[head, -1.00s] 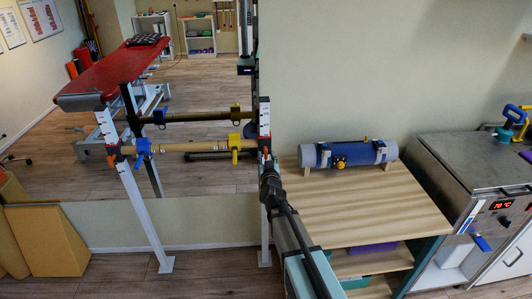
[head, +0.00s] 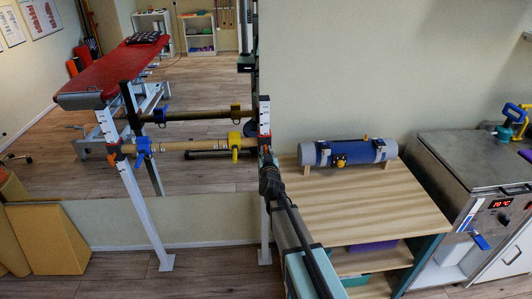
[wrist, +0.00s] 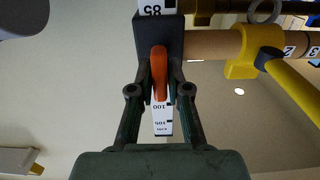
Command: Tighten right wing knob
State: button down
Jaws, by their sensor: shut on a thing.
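The right wing knob (wrist: 159,70) is orange. In the wrist view it lies lengthwise along the right upright, in front of a dark sleeve (wrist: 174,37). My gripper (wrist: 160,90) has one finger on each side of the knob and is shut on it. In the head view my gripper (head: 267,163) is at the right upright (head: 264,112), and my wrist mostly hides the knob. The wooden bar (head: 190,147) runs left from the sleeve and carries a yellow clamp (head: 235,141) and a blue clamp (head: 143,147).
The yellow clamp's arm (wrist: 296,91) is close to the right of my gripper in the wrist view. A wooden table (head: 370,205) with a blue roll (head: 345,152) stands right of my arm. A steel heater unit (head: 465,160) is further right. A mirror fills the wall behind the bars.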

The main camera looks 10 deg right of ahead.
jog(key=shift+m+b, duration=0.35)
jog(key=shift+m, duration=0.05)
jog(key=m+b, duration=0.2)
jog(key=m, duration=0.1)
jog(key=shift+d+f+m, duration=0.15)
jog(key=shift+m, duration=0.15)
jog(key=m+b, duration=0.2)
jog(key=m, duration=0.2)
jog(key=shift+m+b, duration=0.3)
jog(key=m+b, duration=0.2)
jog(key=m, duration=0.2)
jog(key=shift+d+f, duration=0.1)
jog(key=shift+m+b, duration=0.7)
jog(key=shift+m, duration=1.8)
jog(key=c, duration=1.2)
grip_release()
